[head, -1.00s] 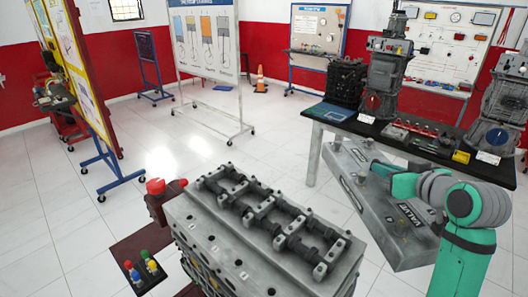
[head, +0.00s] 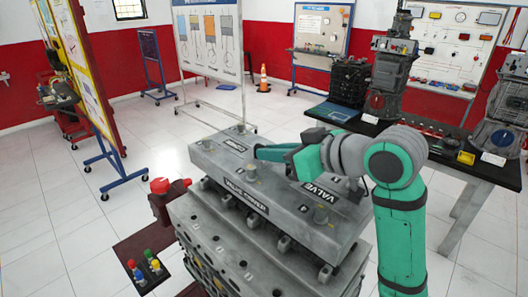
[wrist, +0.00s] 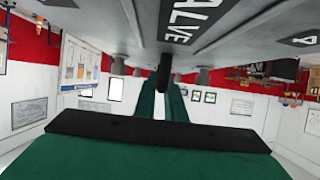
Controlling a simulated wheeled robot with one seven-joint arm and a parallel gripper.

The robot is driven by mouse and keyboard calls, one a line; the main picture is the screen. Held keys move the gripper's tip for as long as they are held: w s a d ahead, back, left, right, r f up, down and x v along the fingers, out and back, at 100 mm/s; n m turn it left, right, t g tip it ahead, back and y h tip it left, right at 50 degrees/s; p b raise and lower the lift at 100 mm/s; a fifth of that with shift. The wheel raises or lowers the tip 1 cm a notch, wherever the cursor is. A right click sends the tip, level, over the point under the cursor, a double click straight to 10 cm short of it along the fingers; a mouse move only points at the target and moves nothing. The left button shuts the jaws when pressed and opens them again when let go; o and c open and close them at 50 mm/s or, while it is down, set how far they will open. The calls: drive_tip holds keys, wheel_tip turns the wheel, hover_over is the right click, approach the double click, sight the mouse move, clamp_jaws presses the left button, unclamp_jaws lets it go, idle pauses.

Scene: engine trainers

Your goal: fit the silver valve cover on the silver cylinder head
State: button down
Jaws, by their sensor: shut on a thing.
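The silver valve cover (head: 275,192), a long grey box with dark "VALVE COVER" labels, is over the silver cylinder head (head: 215,238). It hides most of the rocker parts, and a few still show under its near right edge. I cannot tell whether the cover touches the head or hangs just above it. My gripper (head: 262,153) is shut on the cover at its top, near the far edge; the exact grip spot is partly hidden. In the wrist view the cover (wrist: 235,25) fills the top, with my green fingers (wrist: 163,103) reaching to it.
A red part (head: 160,187) stands at the head's left, beside a dark panel with coloured knobs (head: 145,268). A black table (head: 450,160) with engine displays is behind my arm at right.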

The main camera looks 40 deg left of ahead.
sight(269, 175)
drive_tip(key=shift+s+a, duration=0.25)
drive_tip(key=shift+s, duration=0.05)
drive_tip(key=shift+f, duration=2.85)
drive_tip(key=shift+d, duration=0.2)
drive_tip(key=shift+f, duration=1.4)
drive_tip(key=c, duration=1.8)
unclamp_jaws()
drive_tip(key=shift+o, duration=0.3)
drive_tip(key=shift+f, duration=0.1)
